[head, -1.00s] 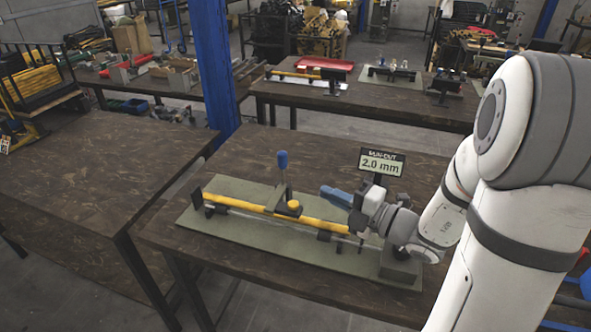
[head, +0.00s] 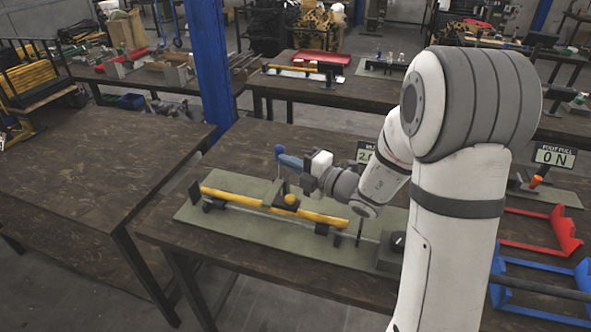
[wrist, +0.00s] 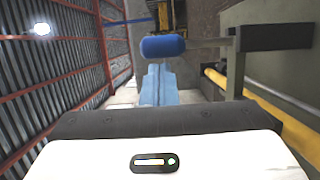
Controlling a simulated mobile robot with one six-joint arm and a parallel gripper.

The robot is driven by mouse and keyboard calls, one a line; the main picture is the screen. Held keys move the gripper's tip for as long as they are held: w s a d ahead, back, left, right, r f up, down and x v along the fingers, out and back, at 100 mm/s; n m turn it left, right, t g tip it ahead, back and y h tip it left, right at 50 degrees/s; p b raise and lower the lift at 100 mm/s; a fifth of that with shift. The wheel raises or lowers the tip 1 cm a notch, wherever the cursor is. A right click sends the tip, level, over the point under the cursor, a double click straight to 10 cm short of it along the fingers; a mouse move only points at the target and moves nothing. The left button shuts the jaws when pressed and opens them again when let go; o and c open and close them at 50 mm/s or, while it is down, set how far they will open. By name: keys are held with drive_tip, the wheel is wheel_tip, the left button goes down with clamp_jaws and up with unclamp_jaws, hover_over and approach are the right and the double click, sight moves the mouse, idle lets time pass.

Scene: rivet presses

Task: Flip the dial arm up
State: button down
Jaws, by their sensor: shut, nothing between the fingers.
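The dial arm is a thin lever with a blue knob (head: 279,150). It points upward from the run-out fixture, above a yellow round part (head: 291,199) on the yellow bar (head: 235,199). In the wrist view the blue knob (wrist: 163,47) is on a grey rod ending at a dark bracket (wrist: 275,37). My gripper (head: 286,160) has its blue fingers shut and empty, right beside the knob in the head view. In the wrist view my gripper (wrist: 156,72) lies just below the knob. I cannot tell whether they touch. The lever's lower part is partly hidden.
The fixture stands on a green mat (head: 200,223) on the brown table. The run-out display (head: 365,152) is mostly covered by my arm. The left table (head: 90,180) is clear.

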sight(283, 147)
drive_tip(key=shift+w+r, duration=0.1)
drive_tip(key=shift+w, duration=0.05)
idle(0.3)
drive_tip(key=shift+w+d+m+p, duration=0.15)
drive_tip(key=shift+w+m+p, duration=0.15)
drive_tip(key=shift+p, duration=0.7)
drive_tip(key=shift+w+r+p, duration=0.15)
drive_tip(key=shift+p, duration=0.45)
drive_tip(key=w+m+p, duration=0.1)
drive_tip(key=p, duration=0.2)
drive_tip(key=w+d+r+m+p, duration=0.1)
drive_tip(key=p, duration=0.3)
drive_tip(key=shift+m+g+h, duration=0.4)
drive_tip(key=w+d+f+m+g+p, duration=0.1)
drive_tip(key=w+d+f+m+p, duration=0.1)
drive_tip(key=w+f+p, duration=0.2)
drive_tip(key=shift+w+d+f, duration=0.25)
drive_tip(key=shift+w+f, duration=0.75)
drive_tip(key=shift+w, duration=0.7)
